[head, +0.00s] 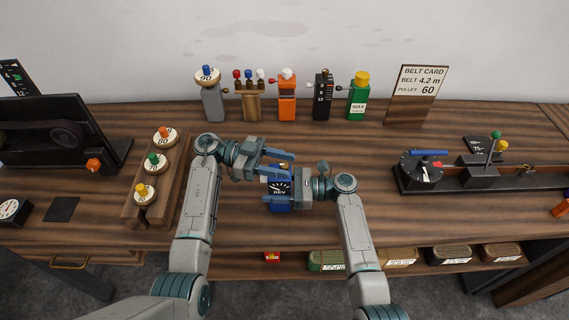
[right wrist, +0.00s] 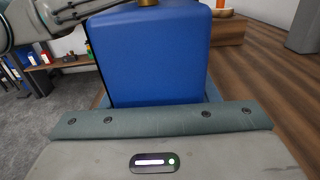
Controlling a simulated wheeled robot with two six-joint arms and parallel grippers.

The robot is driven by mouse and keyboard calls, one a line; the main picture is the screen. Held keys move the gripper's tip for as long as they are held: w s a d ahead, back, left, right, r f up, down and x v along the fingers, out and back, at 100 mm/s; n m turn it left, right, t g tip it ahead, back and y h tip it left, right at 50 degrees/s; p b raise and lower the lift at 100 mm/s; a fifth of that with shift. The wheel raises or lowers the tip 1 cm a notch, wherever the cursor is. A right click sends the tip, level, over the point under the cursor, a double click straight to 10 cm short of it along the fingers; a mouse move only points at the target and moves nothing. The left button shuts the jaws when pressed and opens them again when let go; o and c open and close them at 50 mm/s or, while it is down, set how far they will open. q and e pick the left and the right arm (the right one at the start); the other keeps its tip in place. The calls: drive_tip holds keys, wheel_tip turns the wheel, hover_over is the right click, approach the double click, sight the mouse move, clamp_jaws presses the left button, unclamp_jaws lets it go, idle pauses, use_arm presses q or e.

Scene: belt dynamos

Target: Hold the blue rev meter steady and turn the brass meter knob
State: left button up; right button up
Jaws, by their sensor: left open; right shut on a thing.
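The blue rev meter (head: 280,203) is near the middle of the bench, its dark dial showing. My right gripper (head: 290,190) is shut on it from the right. In the right wrist view the blue rev meter (right wrist: 155,55) rises from between my right gripper's jaws. The brass meter knob (right wrist: 148,3) shows at its top edge, cut off by the frame. My left gripper (head: 284,163) is open at the meter's far side, by the knob end. Part of it shows at the upper left of the right wrist view (right wrist: 80,10). Whether it touches the knob is hidden.
A wooden rack (head: 140,200) with several knobbed discs stands left of my left arm. Several small devices line the back, beside a belt card (head: 418,92). A black rail machine (head: 470,180) is at right. A shelf with blocks (head: 330,262) lies below the front edge.

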use_arm(q)
drive_tip(key=v, duration=1.1)
use_arm(e)
drive_tip(key=o, duration=1.5)
drive_tip(key=shift+o, duration=0.2)
